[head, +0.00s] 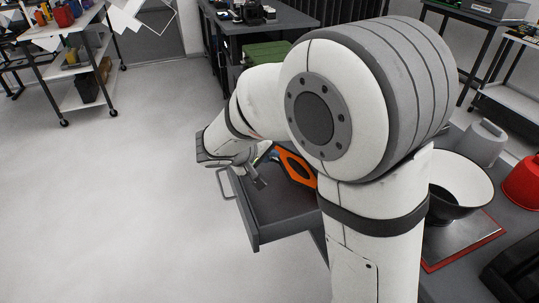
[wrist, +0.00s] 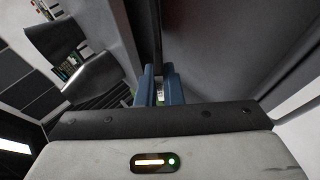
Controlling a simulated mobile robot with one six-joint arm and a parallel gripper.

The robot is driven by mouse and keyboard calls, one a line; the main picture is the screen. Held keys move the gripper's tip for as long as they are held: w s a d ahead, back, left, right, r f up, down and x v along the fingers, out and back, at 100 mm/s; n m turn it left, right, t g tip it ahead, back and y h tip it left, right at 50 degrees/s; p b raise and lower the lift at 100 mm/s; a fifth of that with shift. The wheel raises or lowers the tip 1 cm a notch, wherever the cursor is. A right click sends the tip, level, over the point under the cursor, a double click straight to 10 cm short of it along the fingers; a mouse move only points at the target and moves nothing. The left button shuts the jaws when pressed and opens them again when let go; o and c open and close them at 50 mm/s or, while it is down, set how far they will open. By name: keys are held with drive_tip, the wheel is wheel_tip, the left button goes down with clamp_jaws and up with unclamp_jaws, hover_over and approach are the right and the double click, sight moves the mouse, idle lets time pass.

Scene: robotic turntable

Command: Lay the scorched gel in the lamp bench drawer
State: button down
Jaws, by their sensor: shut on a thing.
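The lamp bench drawer (head: 285,226) is pulled out, with its handle (head: 226,184) on its left front. My gripper (head: 262,166) is at the drawer's upper left, seen from behind and partly hidden by my arm. In the wrist view my gripper's blue fingers (wrist: 160,84) are close together on a small pale sliver. I cannot tell clearly what that thing is. An orange-framed piece with a dark middle (head: 297,167) stands tilted at the drawer's far end, right of the gripper. It may be the gel; I cannot tell whether the fingers touch it.
On the bench to the right are a black-and-white bowl-shaped lamp part (head: 462,187), a grey jug (head: 484,143) and a red container (head: 523,183). A green box (head: 266,53) stands behind my arm. The floor (head: 120,190) at left is clear. A shelf cart (head: 75,60) stands far left.

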drive_tip(key=shift+f+b, duration=0.35)
drive_tip(key=c, duration=1.5)
unclamp_jaws()
drive_tip(key=shift+r, duration=0.1)
drive_tip(key=shift+a, duration=0.1)
drive_tip(key=v, duration=0.8)
drive_tip(key=shift+p, duration=0.35)
drive_tip(key=shift+w, duration=0.1)
drive_tip(key=s+d+r+m+g+y+p, duration=0.2)
drive_tip(key=s+d+r+y+p, duration=0.1)
drive_tip(key=s+d, duration=0.4)
drive_tip(key=s+d+r+m+g+y+p, duration=0.2)
drive_tip(key=s+d+r+m+y+p, duration=0.1)
drive_tip(key=s+d+p, duration=0.4)
drive_tip(key=s+d+r+y, duration=0.1)
drive_tip(key=s+r, duration=0.1)
drive_tip(key=s, duration=0.1)
drive_tip(key=shift+s+r+g, duration=0.3)
drive_tip(key=shift+g, duration=0.1)
